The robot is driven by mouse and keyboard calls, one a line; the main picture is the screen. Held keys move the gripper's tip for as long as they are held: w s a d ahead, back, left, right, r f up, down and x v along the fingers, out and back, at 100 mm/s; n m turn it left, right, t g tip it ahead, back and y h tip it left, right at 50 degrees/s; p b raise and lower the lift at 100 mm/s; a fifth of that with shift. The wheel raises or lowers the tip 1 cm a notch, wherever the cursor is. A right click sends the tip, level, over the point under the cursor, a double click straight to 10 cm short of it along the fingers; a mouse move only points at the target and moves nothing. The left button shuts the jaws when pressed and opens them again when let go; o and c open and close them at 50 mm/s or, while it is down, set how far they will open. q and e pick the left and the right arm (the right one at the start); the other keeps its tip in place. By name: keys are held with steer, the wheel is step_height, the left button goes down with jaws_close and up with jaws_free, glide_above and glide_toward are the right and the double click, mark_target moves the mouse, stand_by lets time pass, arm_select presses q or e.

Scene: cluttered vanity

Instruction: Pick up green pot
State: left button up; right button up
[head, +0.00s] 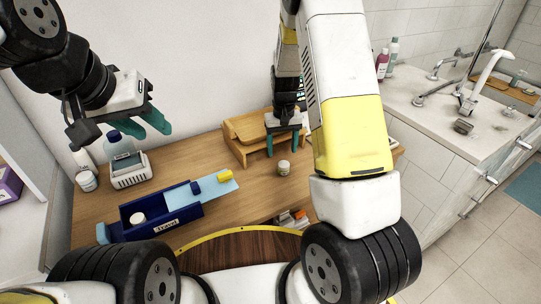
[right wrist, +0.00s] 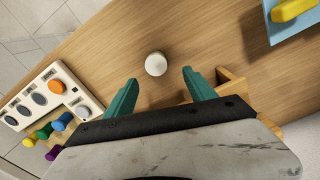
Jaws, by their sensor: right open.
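A small round pot with a pale lid (head: 284,167) stands upright on the wooden vanity top, just in front of the wooden organizer. Its body looks greyish-green at this size, but I cannot be sure of the colour. The right wrist view shows it from above as a whitish disc (right wrist: 155,64). My right gripper (head: 283,143) is open and empty, and its teal fingers point down near the pot. In the right wrist view the pot lies just beyond the fingertips (right wrist: 160,76), between their lines. My left gripper (head: 157,133) is open and empty above the left side.
A wooden organizer (head: 245,131) stands behind the pot. A blue box (head: 170,225) holding a white-topped jar, a light blue tray (head: 212,188), and a white container with a bottle (head: 130,170) stand left. A white rack with several coloured knobs (right wrist: 42,92) is near the edge.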

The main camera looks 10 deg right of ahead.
mark_target(284, 164)
steer(key=f, duration=0.6)
steer(key=shift+s+d+f, duration=0.3)
steer(key=shift+s, duration=0.05)
steer(key=shift+f, duration=0.65)
jaws_close()
steer(key=shift+r, duration=0.1)
